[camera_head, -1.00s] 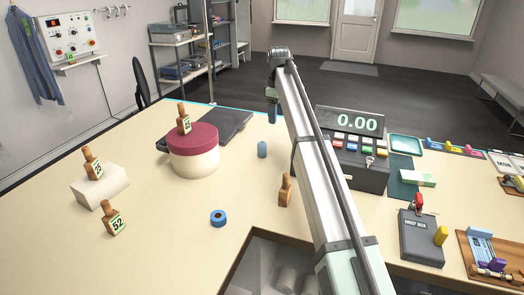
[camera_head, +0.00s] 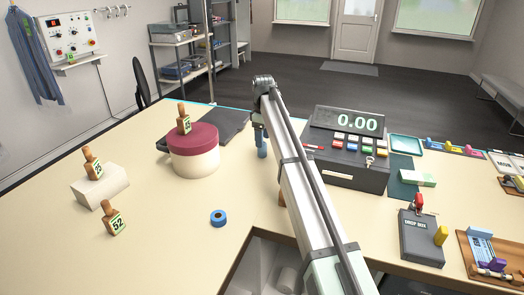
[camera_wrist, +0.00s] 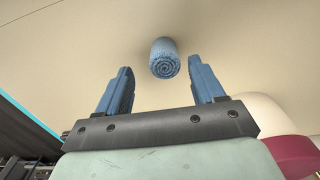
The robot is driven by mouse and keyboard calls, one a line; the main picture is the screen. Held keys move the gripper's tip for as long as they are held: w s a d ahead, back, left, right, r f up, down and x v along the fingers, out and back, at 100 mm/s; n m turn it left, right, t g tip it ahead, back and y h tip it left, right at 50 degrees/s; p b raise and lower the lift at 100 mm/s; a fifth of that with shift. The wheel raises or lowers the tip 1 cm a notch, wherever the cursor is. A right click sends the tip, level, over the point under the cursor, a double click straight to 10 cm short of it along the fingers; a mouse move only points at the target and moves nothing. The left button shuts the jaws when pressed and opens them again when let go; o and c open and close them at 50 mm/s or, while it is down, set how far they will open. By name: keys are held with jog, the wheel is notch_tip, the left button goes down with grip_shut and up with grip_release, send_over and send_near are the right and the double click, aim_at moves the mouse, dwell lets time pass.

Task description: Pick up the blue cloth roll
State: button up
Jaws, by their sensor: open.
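The blue cloth roll (camera_head: 262,151) stands on the cream table, right of the round box with the dark red lid. In the wrist view the roll (camera_wrist: 165,58) shows its spiral end, beyond the fingertips and between their lines, a little right of the middle. My gripper (camera_wrist: 163,80) is open, with two blue fingers and nothing between them. In the head view my gripper (camera_head: 260,128) hangs just above the roll and partly overlaps it. The roll appears apart from both fingers.
The red-lidded round box (camera_head: 194,160) stands close on the left, with a wooden numbered peg (camera_head: 183,123) on top. A dark flat tray (camera_head: 228,128) lies behind it. A cash register (camera_head: 345,165) stands to the right.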

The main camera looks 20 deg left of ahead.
jog(key=shift+s+f, duration=0.15)
jog(key=shift+f, duration=1.15)
jog(key=shift+s+f, duration=0.15)
jog(key=shift+f, duration=1.15)
jog(key=c, duration=1.1)
